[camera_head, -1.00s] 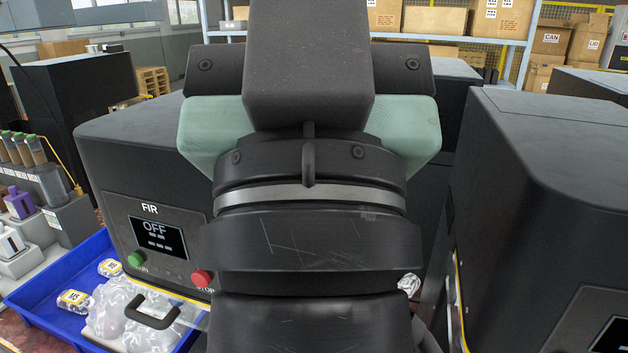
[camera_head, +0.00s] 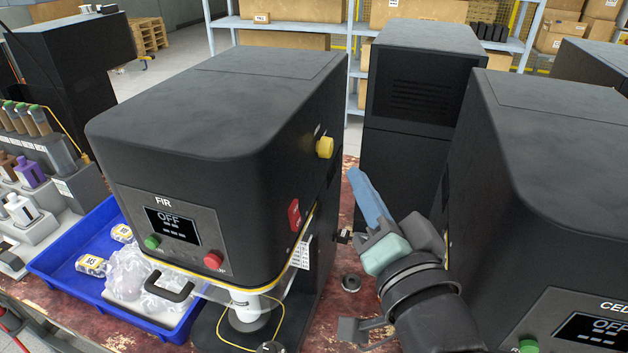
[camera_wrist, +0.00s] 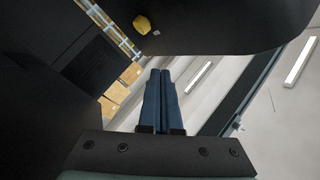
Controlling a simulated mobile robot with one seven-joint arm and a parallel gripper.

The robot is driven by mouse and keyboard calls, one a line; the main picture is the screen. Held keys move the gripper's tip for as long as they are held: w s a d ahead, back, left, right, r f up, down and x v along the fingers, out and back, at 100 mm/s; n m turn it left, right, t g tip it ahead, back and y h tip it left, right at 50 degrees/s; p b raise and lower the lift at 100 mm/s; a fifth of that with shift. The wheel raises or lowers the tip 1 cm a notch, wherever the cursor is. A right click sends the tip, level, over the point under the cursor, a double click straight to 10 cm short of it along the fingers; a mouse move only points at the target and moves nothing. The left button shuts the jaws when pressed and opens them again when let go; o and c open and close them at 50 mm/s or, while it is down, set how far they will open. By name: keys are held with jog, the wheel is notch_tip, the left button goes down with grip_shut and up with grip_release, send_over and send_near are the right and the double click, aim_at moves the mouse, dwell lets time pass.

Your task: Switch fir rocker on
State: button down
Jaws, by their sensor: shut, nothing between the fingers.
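The black FIR seamer (camera_head: 200,150) stands left of centre in the head view, its display (camera_head: 172,226) reading OFF. On its right side is a red rocker switch (camera_head: 294,215), with a yellow knob (camera_head: 324,147) higher and farther back. The rocker's position cannot be told. My gripper (camera_head: 356,178) is right of the FIR seamer, in the gap beside the machine, its blue fingers pointing up and together. It appears apart from the rocker. In the wrist view the shut fingers (camera_wrist: 159,75) hold nothing; the yellow knob (camera_wrist: 141,23) shows above them, and the rocker is not in view.
The CEDAR-side machine (camera_head: 560,170) stands close on the right of my arm. A tall black cabinet (camera_head: 415,110) is behind. A blue tray (camera_head: 60,255) with bagged parts lies at left. A clear guard with a black handle (camera_head: 168,287) juts from the FIR front.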

jog(key=s+d+f+m+g+y+p, duration=0.2)
jog(key=s+f+m+g+y+p, duration=0.1)
jog(key=s+f+m, duration=0.2)
notch_tip(320, 180, down, 4)
jog(key=shift+s+d+f+y, duration=0.2)
jog(key=shift+s+d+y, duration=0.1)
jog(key=shift+s, duration=0.7)
jog(key=shift+a, duration=0.1)
jog(key=p, duration=0.4)
send_near(296, 216)
jog(key=w+d, duration=0.2)
jog(key=w, duration=0.3)
jog(key=a, duration=0.1)
jog(key=w+a+f+p, duration=0.1)
jog(key=a+f, duration=0.1)
jog(key=a, duration=0.1)
jog(key=shift+w+p, duration=0.4)
jog(key=shift+f+m, duration=0.1)
jog(key=shift+m, duration=0.2)
